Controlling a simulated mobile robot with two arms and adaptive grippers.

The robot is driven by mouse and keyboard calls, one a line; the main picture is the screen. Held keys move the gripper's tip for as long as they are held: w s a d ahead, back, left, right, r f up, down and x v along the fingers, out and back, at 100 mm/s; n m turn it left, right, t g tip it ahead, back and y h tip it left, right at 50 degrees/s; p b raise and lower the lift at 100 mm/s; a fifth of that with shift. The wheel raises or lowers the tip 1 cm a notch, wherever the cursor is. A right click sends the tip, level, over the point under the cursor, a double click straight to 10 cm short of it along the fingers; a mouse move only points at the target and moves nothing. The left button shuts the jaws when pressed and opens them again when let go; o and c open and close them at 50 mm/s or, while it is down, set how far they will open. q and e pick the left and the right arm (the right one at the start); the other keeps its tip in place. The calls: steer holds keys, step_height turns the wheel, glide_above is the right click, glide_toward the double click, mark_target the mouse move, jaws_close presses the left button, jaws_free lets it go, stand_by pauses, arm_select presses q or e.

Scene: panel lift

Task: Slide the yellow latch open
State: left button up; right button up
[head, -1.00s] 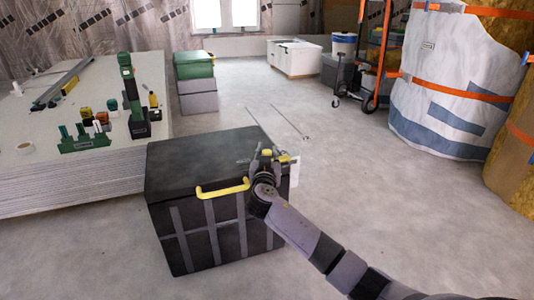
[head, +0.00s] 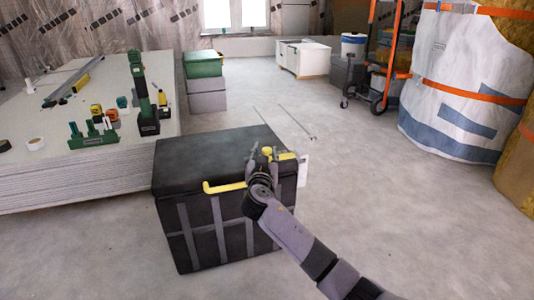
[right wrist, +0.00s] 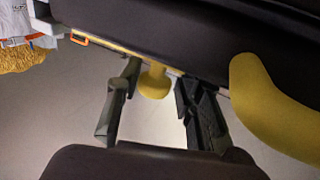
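The black box (head: 205,155) stands closed on the floor, with a yellow handle (head: 222,187) on its front. The yellow latch (head: 287,156) is at the box's upper right front, partly hidden by my right gripper. In the right wrist view, the latch's round yellow knob (right wrist: 154,84) hangs below the dark box edge. My right gripper (head: 264,158) is at the latch; in the wrist view its two fingers (right wrist: 153,102) stand apart, one on each side of the knob, with small gaps visible. My left gripper is not in view.
The yellow handle (right wrist: 275,115) is close to the right finger in the wrist view. A stack of panels (head: 75,175) with tools stands left of the box. A hand truck (head: 375,85) and a wrapped bale (head: 460,80) are back right. The floor right of the box is clear.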

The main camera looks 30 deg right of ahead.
steer(key=shift+o, duration=0.8)
steer(key=v, duration=1.2)
